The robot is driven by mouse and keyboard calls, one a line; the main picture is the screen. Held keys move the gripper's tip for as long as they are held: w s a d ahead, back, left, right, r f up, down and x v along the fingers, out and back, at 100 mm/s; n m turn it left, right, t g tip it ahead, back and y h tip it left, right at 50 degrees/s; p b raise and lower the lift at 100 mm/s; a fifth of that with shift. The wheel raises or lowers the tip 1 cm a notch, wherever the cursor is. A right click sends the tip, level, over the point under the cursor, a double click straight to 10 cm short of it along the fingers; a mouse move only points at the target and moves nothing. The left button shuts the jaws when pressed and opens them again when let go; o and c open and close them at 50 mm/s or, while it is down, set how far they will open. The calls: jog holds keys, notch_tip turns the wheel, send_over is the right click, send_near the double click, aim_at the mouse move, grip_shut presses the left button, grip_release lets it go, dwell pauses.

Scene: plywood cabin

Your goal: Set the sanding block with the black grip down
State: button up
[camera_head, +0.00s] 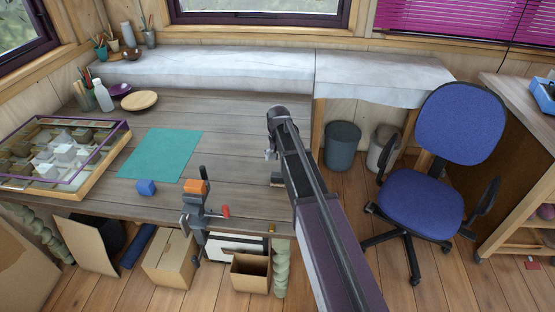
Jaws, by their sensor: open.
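My arm reaches in from the bottom right, over the right end of the wooden workbench (225,112). A small grey part of my gripper (271,154) shows at the left side of the arm; the arm hides most of it, and its fingertips are not clear. A small dark and grey block (277,179) lies on the bench just below it, partly covered by the arm. It may be the sanding block with the black grip, but it is too small to be sure. I cannot tell whether the gripper touches it.
An orange-topped clamp (195,205) stands at the front edge. A purple-framed display case (92,184) is at left. A blue chair (420,205) stands right.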

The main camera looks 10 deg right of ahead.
jog(key=shift+r+p, duration=0.6)
jog(key=shift+r, duration=0.3)
jog(key=s+n, duration=0.3)
jog(key=s, duration=2)
jog(key=shift+s+n, duration=0.3)
jog(key=shift+s, duration=0.05)
jog(key=shift+d, duration=0.1)
